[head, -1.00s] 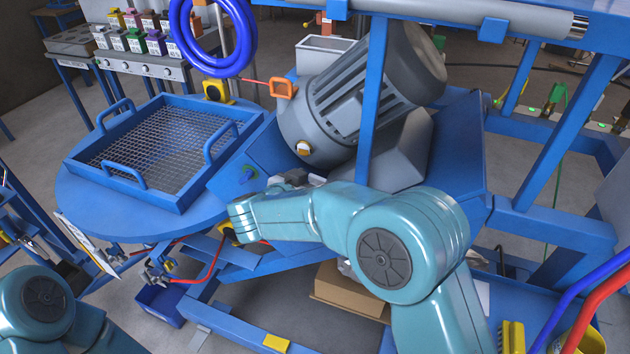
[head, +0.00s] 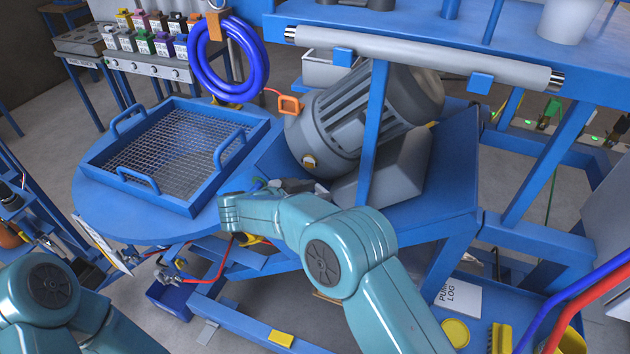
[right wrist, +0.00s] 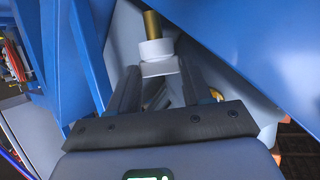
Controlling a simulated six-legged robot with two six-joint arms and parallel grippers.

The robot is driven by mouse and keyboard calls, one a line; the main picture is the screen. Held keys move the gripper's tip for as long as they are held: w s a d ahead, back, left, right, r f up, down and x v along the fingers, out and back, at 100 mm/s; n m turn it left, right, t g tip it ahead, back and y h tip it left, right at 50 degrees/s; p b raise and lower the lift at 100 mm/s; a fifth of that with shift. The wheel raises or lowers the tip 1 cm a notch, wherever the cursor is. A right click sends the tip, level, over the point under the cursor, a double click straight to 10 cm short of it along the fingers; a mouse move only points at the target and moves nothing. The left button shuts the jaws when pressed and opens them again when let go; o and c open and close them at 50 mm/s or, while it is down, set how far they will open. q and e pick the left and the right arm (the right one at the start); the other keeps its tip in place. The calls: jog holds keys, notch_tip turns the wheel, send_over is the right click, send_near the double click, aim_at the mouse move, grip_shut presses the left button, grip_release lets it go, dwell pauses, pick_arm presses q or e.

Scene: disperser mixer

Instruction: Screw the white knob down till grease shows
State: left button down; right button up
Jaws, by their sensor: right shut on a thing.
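The white knob (right wrist: 157,55) is near the top middle of the right wrist view, below a brass-coloured post (right wrist: 151,25). My right gripper (right wrist: 155,72) is shut on the knob, with a dark finger on each side. No grease can be made out around it. In the head view, my right arm reaches in front of the large grey motor (head: 345,115), and its wrist hides the knob. My left gripper is out of view; only part of my left arm shows at the lower left.
A blue mesh tray (head: 105,192) lies on the round blue table (head: 90,212). A coiled blue hose (head: 196,65) hangs behind it. Blue panels crowd the right wrist view.

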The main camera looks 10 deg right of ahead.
jog(key=shift+w+m+g+h, duration=0.15)
jog(key=shift+m+g+h, duration=0.15)
jog(key=shift+m, duration=0.2)
jog(key=o, duration=0.9)
jog(key=shift+d, duration=0.1)
jog(key=shift+o, duration=0.8)
jog(key=shift+r+p, duration=0.1)
jog(key=shift+p, duration=0.25)
